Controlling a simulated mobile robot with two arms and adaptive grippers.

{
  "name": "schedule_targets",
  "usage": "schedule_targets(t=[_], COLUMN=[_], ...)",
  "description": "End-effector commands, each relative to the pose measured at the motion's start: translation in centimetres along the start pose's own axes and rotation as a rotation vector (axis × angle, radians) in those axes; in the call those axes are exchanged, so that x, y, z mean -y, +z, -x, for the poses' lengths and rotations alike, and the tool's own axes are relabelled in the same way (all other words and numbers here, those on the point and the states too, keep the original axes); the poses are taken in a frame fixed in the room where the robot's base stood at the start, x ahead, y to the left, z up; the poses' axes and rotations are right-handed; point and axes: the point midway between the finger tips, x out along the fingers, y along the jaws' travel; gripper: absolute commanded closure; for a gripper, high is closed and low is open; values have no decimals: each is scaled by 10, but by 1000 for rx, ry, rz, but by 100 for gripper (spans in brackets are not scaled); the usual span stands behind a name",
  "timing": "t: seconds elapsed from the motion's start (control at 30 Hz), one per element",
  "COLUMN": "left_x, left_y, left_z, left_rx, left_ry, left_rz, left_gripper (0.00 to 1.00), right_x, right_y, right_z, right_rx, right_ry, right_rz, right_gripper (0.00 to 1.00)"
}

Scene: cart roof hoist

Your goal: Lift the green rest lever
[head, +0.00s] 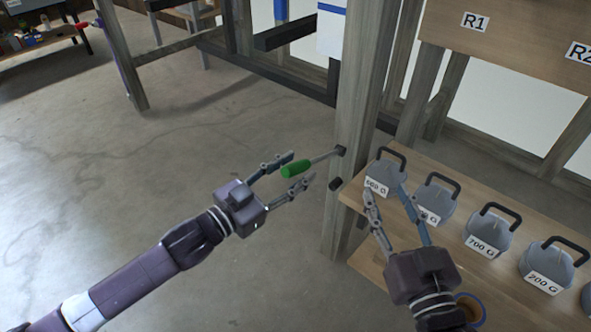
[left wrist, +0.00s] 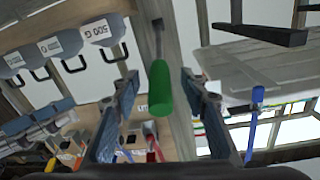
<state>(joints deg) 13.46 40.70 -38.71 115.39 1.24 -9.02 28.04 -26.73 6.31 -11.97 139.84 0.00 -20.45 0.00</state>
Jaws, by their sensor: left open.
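The green rest lever (head: 296,169) has a green grip on a grey rod that runs to a wooden post (head: 362,110). The lever slopes slightly down toward its grip end. My left gripper (head: 302,166) is open, with its fingertips on either side of the green grip. In the left wrist view the grip (left wrist: 160,90) lies between the spread fingers, with a visible gap on each side. My right gripper (head: 387,190) is open in front of the leftmost grey weight (head: 384,174); its fingers cover part of that weight's surroundings.
Several grey weights with black handles, including a 700 G one (head: 489,229), stand on a wooden shelf (head: 365,262) at right. A small black peg (head: 335,184) sticks out from the post below the lever. The floor (head: 180,135) at left is clear.

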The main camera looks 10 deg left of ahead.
Motion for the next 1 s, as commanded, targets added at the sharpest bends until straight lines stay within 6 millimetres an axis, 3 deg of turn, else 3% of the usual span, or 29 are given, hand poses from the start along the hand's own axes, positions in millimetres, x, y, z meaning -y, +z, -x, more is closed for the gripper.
schedule_targets(t=[0.37, 0.73, 1.0], left_x=[0, 0, 0], left_y=[-1, 0, -1], left_z=[-5, -5, -5], left_rx=[0, 0, 0], left_ry=[1, 1, 1], left_rz=[0, 0, 0], left_gripper=[60, 100, 100], right_x=[1, 1, 1], right_y=[-6, -6, -7], right_z=[0, 0, 0], right_rx=[-26, -26, -26], right_ry=[-1, -2, -2], right_rz=[-1, -1, -1], right_gripper=[60, 60, 60])
